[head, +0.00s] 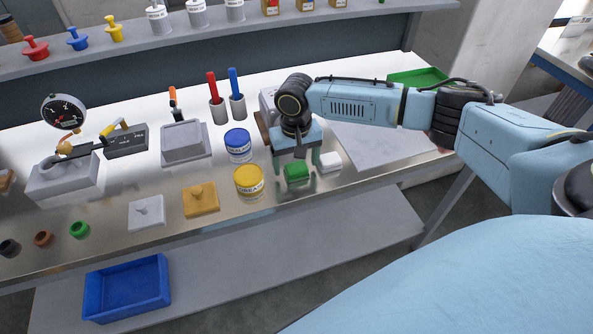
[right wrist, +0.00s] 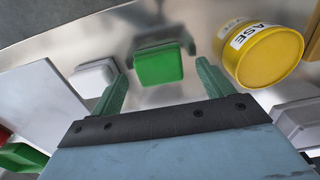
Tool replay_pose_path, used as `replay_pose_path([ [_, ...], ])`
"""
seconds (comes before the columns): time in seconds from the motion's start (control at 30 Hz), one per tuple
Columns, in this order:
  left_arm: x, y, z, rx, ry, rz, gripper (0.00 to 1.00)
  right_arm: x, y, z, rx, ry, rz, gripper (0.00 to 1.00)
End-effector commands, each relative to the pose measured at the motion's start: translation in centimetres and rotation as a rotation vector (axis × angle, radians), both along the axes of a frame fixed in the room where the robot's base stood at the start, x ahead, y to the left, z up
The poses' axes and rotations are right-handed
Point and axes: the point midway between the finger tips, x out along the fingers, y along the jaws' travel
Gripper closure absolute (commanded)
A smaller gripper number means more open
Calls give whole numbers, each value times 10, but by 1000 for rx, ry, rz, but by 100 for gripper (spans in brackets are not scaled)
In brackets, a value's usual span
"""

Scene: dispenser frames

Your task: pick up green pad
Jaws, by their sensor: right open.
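The green pad (head: 297,172) is a small rounded green block on the metal bench, near its front edge. My right gripper (head: 305,160) hangs over it with its two green fingers apart. In the right wrist view the green pad (right wrist: 158,65) shows beyond the open fingers, roughly midway between their tips, with no finger seen touching it. The right gripper (right wrist: 160,80) is empty. A white pad (head: 329,161) lies just right of the green pad; it also shows in the right wrist view (right wrist: 93,75), close to one finger. My left gripper is out of view.
A yellow tin (head: 249,182) stands left of the green pad, close to the other finger in the right wrist view (right wrist: 263,53). A blue tin (head: 238,145) stands behind it. A yellow lidded block (head: 201,199) is further left. A blue bin (head: 127,287) sits below on the shelf.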

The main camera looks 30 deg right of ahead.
Motion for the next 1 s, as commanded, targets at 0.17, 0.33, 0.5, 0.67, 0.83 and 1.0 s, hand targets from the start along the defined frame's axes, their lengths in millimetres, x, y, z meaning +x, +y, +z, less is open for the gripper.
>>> replay_pose_path([
  [0.17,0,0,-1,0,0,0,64,0,0,-8,-1,0,0,20],
  [0.33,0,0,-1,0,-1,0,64,0,0,-7,-1,0,0,23],
  [0.5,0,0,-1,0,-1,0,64,0,0,-7,-1,0,0,45],
  [0.67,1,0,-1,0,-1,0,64,0,0,-7,-1,0,0,66],
  [0.83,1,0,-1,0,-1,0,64,0,0,-7,-1,-1,0,69],
  [1.0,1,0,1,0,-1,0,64,1,0,2,1,-2,0,69],
])
